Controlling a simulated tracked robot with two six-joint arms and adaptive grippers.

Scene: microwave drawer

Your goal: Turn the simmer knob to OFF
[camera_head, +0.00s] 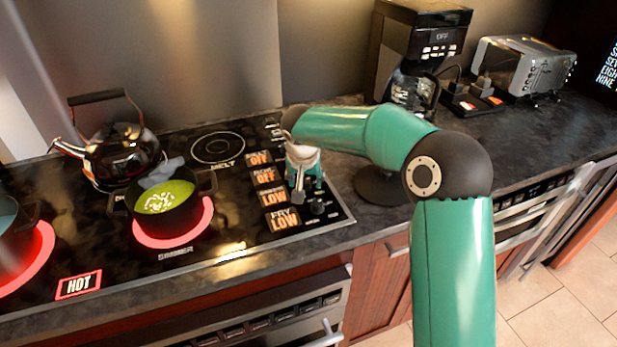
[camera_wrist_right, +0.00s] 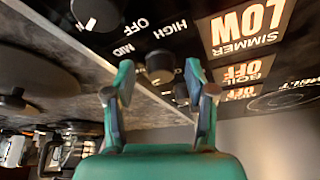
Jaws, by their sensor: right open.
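The simmer display (camera_head: 274,193) reads LOW on the cooktop panel; it also shows large in the right wrist view (camera_wrist_right: 245,27). A round black knob (camera_wrist_right: 160,66), apparently the simmer knob by its place in the row, sits between and ahead of my right fingertips, with OFF, MID and HIGH printed nearby. Its pointer setting is unclear. My right gripper (camera_wrist_right: 159,80) is open and empty, spread around the line to this knob; contact is not visible. In the head view my right gripper (camera_head: 302,185) points down over the knob row and hides some knobs. My left gripper is not in view.
Another knob (camera_wrist_right: 97,14) lies beside it, a further one (camera_wrist_right: 182,93) by the right finger. A pot of green soup (camera_head: 167,197) stands on a glowing burner. A kettle (camera_head: 120,152) stands behind it. A coffee maker (camera_head: 415,50) and toaster (camera_head: 525,65) are at the back right.

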